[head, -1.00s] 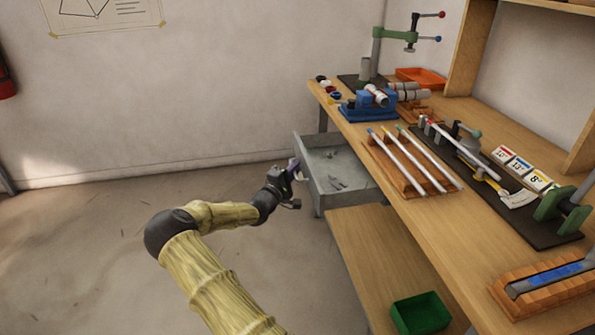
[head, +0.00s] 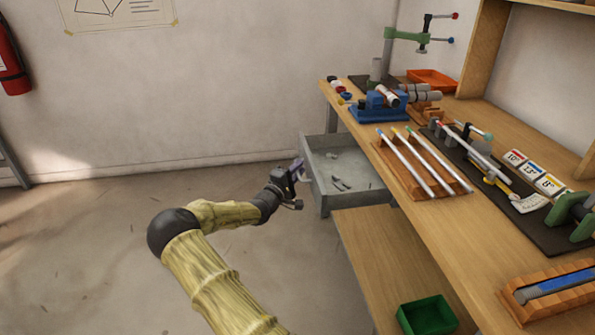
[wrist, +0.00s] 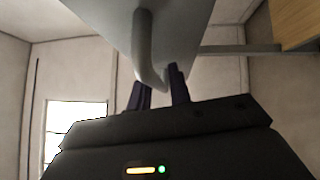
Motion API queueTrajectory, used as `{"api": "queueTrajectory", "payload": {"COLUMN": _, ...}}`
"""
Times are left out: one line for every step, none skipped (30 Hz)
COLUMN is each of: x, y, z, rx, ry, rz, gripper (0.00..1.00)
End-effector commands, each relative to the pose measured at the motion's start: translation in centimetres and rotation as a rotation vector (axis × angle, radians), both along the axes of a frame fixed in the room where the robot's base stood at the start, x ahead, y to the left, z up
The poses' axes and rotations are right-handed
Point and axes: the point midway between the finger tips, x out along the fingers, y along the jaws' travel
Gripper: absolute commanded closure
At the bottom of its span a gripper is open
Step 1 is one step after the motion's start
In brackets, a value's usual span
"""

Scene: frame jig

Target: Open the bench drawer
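The bench drawer (head: 350,167) is a grey metal box pulled well out from under the bench top, with its inside showing. My gripper (head: 299,170) is at the outer face of the drawer's front. In the wrist view, the grey bar handle (wrist: 143,40) stands off the drawer front (wrist: 185,25). My gripper's two dark purple fingers (wrist: 160,88) lie on either side of the handle's curved end and look closed on it. The exact contact is partly hidden.
Small tools (head: 340,184) lie in the drawer. The wooden bench top (head: 440,235) carries rods, a blue vise (head: 380,106) and a clamp stand. A lower shelf (head: 375,260) holds a green bin (head: 426,314). The floor (head: 90,250) left of the drawer is clear.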

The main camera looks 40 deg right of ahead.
Motion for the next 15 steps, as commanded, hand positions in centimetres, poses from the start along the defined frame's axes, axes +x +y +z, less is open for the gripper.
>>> {"api": "queueTrajectory", "payload": {"x": -0.1, "y": 0.3, "z": 0.0, "rx": 0.001, "ry": 0.000, "rz": 0.001, "gripper": 0.80}}
{"api": "queueTrajectory", "payload": {"x": -0.1, "y": 0.5, "z": -0.1, "rx": 0.001, "ry": 0.000, "rz": 0.001, "gripper": 0.80}}
{"api": "queueTrajectory", "payload": {"x": -0.2, "y": 0.9, "z": -0.1, "rx": 0.001, "ry": 0.000, "rz": 0.001, "gripper": 0.80}}
{"api": "queueTrajectory", "payload": {"x": -0.3, "y": 1.3, "z": -0.1, "rx": 0.001, "ry": 0.000, "rz": 0.002, "gripper": 0.80}}
{"api": "queueTrajectory", "payload": {"x": -0.4, "y": 1.7, "z": -0.2, "rx": 0.001, "ry": 0.000, "rz": 0.002, "gripper": 0.80}}
{"api": "queueTrajectory", "payload": {"x": -0.6, "y": 2.2, "z": -0.3, "rx": 0.001, "ry": 0.001, "rz": 0.002, "gripper": 0.80}}
{"api": "queueTrajectory", "payload": {"x": -0.8, "y": 2.7, "z": -0.3, "rx": 0.001, "ry": 0.001, "rz": 0.003, "gripper": 0.80}}
{"api": "queueTrajectory", "payload": {"x": -0.9, "y": 3.3, "z": -0.4, "rx": 0.001, "ry": 0.001, "rz": 0.004, "gripper": 0.80}}
{"api": "queueTrajectory", "payload": {"x": -1.2, "y": 4.0, "z": -0.4, "rx": 0.001, "ry": 0.001, "rz": 0.003, "gripper": 0.80}}
{"api": "queueTrajectory", "payload": {"x": -1.3, "y": 4.6, "z": -0.5, "rx": 0.002, "ry": 0.000, "rz": 0.003, "gripper": 0.80}}
{"api": "queueTrajectory", "payload": {"x": -1.6, "y": 5.1, "z": -0.6, "rx": 0.002, "ry": 0.000, "rz": 0.003, "gripper": 0.80}}
{"api": "queueTrajectory", "payload": {"x": -1.8, "y": 5.9, "z": -0.7, "rx": 0.002, "ry": 0.001, "rz": 0.003, "gripper": 0.80}}
{"api": "queueTrajectory", "payload": {"x": -2.0, "y": 6.5, "z": -0.8, "rx": 0.001, "ry": 0.001, "rz": 0.003, "gripper": 0.80}}
{"api": "queueTrajectory", "payload": {"x": -2.2, "y": 7.0, "z": -0.9, "rx": 0.001, "ry": 0.001, "rz": 0.003, "gripper": 0.80}}
{"api": "queueTrajectory", "payload": {"x": -2.4, "y": 7.8, "z": -1.0, "rx": 0.002, "ry": 0.001, "rz": 0.003, "gripper": 0.80}}
